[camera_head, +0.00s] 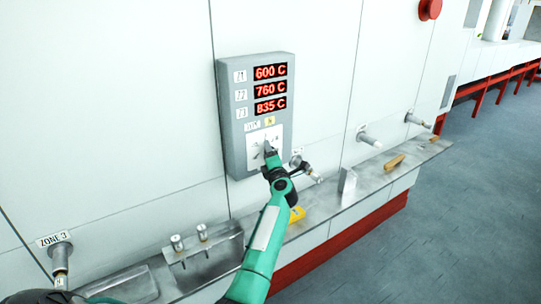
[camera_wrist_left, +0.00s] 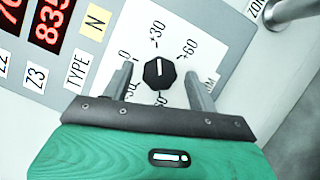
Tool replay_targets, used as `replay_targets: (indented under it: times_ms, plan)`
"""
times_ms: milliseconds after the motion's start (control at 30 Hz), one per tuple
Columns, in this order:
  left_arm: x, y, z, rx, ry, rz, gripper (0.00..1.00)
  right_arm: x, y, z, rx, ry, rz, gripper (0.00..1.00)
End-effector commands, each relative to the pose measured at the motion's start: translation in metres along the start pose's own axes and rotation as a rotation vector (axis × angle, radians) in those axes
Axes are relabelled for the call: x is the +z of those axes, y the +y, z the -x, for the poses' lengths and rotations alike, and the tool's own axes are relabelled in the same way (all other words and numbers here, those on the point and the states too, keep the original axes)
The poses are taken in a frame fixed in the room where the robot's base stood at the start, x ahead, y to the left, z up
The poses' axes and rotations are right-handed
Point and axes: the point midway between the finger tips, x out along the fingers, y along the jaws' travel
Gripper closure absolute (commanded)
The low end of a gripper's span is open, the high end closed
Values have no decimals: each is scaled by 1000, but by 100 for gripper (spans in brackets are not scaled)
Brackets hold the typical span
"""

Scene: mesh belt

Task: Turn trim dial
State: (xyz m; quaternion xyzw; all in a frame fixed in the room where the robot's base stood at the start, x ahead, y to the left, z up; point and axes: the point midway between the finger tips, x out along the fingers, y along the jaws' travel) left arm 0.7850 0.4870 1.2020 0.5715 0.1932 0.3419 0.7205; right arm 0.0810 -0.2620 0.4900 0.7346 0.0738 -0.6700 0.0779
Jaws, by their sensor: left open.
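The trim dial (camera_wrist_left: 159,74) is a black faceted knob with a white line on a white scale plate (camera_wrist_left: 218,38). The line points roughly toward the +30 mark in the left wrist view. My left gripper (camera_wrist_left: 159,68) is open, with one finger on each side of the knob and a visible gap on both sides. In the head view, my left gripper (camera_head: 269,149) is at the scale plate (camera_head: 258,137), low on the grey wall panel (camera_head: 233,125). It hides most of the knob there. My right gripper is not in view.
The panel has red displays (camera_head: 270,88) reading 600 C, 760 C and 835 C. A metal ledge (camera_head: 335,207) runs below it, with a wooden-looking bar (camera_head: 394,162) and a yellow object (camera_head: 296,214). Pipe stubs (camera_head: 369,140) stick out of the wall. Open floor lies at right.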

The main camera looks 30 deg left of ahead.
Motion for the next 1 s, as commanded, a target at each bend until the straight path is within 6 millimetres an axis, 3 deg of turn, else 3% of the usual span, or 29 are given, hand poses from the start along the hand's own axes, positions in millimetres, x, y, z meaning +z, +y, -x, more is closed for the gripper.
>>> replay_targets:
  times_ms: [167,633,800,1000]
  plan:
    - [1,2,22,-4,-1,0,41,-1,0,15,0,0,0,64]
    - [1,-1,117,-5,-1,0,41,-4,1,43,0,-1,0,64]
    - [1,-1,133,-3,-1,0,41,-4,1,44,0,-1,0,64]
    - [1,-1,136,-2,0,0,41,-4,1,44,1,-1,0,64]
